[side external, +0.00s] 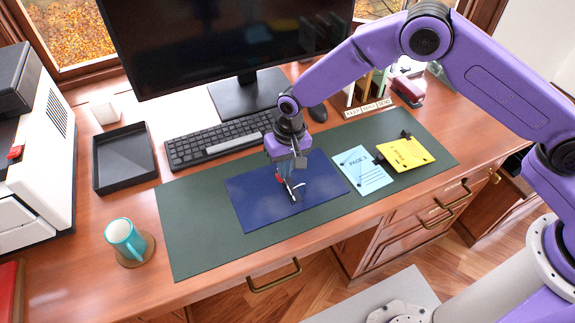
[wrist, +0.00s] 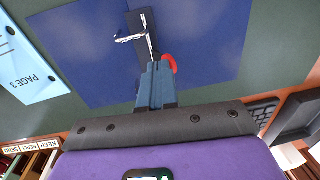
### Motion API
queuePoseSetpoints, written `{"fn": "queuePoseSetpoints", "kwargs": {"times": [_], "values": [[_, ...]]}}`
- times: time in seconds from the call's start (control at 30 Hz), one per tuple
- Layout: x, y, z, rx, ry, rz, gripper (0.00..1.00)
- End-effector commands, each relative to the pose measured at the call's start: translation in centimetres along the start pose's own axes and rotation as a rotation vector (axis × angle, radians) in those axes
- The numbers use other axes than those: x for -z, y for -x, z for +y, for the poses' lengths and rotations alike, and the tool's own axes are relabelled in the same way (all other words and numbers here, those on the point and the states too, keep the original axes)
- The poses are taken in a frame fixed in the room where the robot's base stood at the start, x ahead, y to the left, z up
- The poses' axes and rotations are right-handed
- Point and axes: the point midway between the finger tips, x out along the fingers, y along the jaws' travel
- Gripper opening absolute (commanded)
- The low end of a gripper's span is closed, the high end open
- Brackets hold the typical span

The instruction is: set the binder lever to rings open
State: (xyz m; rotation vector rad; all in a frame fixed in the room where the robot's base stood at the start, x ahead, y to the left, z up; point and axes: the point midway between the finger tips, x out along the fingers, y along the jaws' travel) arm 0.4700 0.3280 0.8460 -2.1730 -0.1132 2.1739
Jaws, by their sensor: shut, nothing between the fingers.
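The blue binder (side external: 262,205) lies opened flat on the green desk mat; its covers also show in the wrist view (wrist: 205,45). Its dark spine strip with silver rings (side external: 297,190) runs down the middle; the rings also show in the wrist view (wrist: 130,38). I cannot tell whether the rings are open or closed. A red lever tip (wrist: 169,62) sits at the end of the strip near my gripper. My gripper (side external: 284,178) points down over that end, shut and empty. In the wrist view its blue fingertips (wrist: 156,70) are right beside the red tip; contact is unclear.
A light blue page (side external: 363,170) and a yellow page (side external: 405,153) lie right of the binder on the green mat (side external: 190,225). The keyboard (side external: 215,142) and monitor (side external: 230,40) stand behind. A teal mug (side external: 124,238) and black tray (side external: 123,158) are at left.

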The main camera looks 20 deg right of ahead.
Motion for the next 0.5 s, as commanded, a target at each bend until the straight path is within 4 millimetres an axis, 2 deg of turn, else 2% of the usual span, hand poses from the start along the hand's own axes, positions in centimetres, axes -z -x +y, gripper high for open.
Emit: {"fn": "queuePoseSetpoints", "kwargs": {"times": [0.27,0.5], "values": [[-0.1,-0.3,-1.3,-0.15,0.004,0.002,0.0],[-0.1,-1.0,-2.7,-0.355,0.003,0.002,0.0]]}}
